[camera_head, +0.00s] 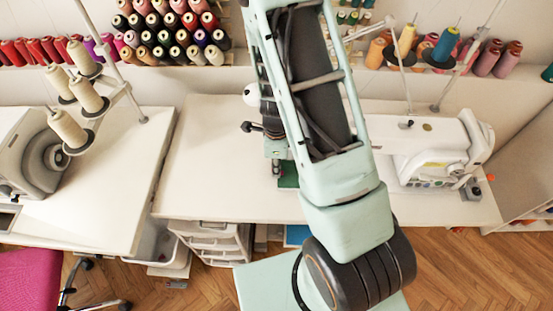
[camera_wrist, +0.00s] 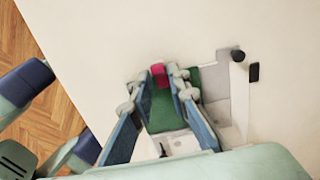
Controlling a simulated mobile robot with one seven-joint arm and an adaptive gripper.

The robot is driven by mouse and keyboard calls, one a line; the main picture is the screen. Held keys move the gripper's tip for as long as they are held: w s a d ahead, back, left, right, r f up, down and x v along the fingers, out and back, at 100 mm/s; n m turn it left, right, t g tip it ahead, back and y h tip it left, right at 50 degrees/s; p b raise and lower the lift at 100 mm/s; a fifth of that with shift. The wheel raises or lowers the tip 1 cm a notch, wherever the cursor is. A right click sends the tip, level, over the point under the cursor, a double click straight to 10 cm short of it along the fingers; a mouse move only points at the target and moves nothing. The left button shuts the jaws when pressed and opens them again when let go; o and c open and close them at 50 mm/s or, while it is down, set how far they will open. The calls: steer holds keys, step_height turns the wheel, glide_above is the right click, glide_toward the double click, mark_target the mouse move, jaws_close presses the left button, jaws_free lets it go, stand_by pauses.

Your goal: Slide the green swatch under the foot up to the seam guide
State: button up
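The green swatch (camera_head: 288,175) lies on the white sewing table, beside the foot area (camera_head: 277,152) of the sewing machine, partly hidden by my arm. In the wrist view, green cloth (camera_wrist: 160,110) shows between my gripper's fingers, with more green (camera_wrist: 188,78) beyond the right finger. A small red-pink block (camera_wrist: 158,75) sits at the far end of the green, between the fingertips. My gripper (camera_wrist: 159,72) points down at it, fingers apart around the block; whether they press on it I cannot tell. I cannot make out the seam guide.
The sewing machine (camera_head: 440,150) stands at the right of the white table (camera_head: 220,150), its middle behind my arm. Thread cones on stands rise at left (camera_head: 68,128) and right (camera_head: 445,45). The table's left part is clear. A grey plate (camera_wrist: 215,85) and dark knob (camera_wrist: 238,55) lie close right of my gripper.

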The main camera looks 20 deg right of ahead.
steer(key=shift+f, duration=0.45)
jaws_close()
steer(key=shift+w, duration=0.25)
steer(key=shift+d, duration=0.25)
steer(key=shift+r, duration=0.1)
steer(key=shift+o, duration=2.1)
jaws_free()
